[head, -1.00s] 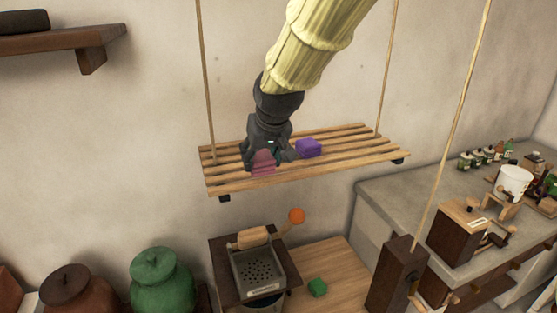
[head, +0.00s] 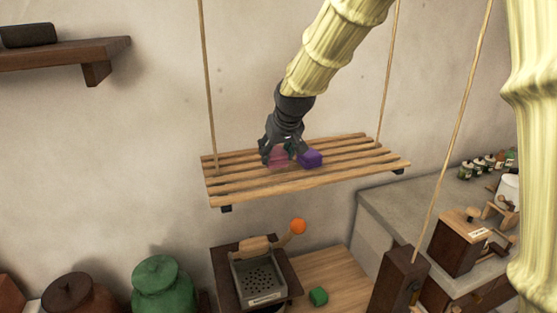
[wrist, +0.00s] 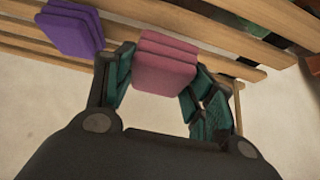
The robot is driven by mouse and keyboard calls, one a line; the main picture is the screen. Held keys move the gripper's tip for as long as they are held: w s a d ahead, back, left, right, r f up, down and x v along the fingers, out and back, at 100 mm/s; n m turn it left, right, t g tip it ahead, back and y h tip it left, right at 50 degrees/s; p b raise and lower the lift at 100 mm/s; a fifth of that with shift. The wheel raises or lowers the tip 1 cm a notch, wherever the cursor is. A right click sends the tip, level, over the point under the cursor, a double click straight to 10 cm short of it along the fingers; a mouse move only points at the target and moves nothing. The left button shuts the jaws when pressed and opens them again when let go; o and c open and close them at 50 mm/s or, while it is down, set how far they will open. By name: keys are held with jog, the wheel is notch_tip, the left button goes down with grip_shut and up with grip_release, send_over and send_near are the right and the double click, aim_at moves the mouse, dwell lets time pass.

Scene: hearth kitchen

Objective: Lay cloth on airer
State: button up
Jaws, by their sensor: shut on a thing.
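My gripper (head: 282,154) is shut on a pink folded cloth (head: 277,158) at the slatted wooden airer (head: 235,190). In the wrist view the pink cloth (wrist: 167,66) sits between the two fingers (wrist: 160,82), with slats behind it. Whether it touches the slats cannot be told. A purple folded cloth (head: 311,159) lies on the airer just right of the gripper; in the wrist view it is at upper left (wrist: 70,30), apart from the pink one. The fingers partly hide the pink cloth in the head view.
The airer hangs on ropes (head: 210,90). Below are a mangle with an orange knob (head: 298,226), a small green block (head: 318,296) and a green pot (head: 161,285). A counter (head: 385,210) stands at right. The airer's right and front slats are bare.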

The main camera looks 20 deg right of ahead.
aim_at(277, 163)
notch_tip(277, 163, down, 3)
jog(key=shift+f+p, duration=0.1)
jog(key=shift+p, duration=0.5)
jog(key=shift+s+f, duration=0.1)
jog(key=shift+f, duration=0.15)
jog(key=o, duration=1)
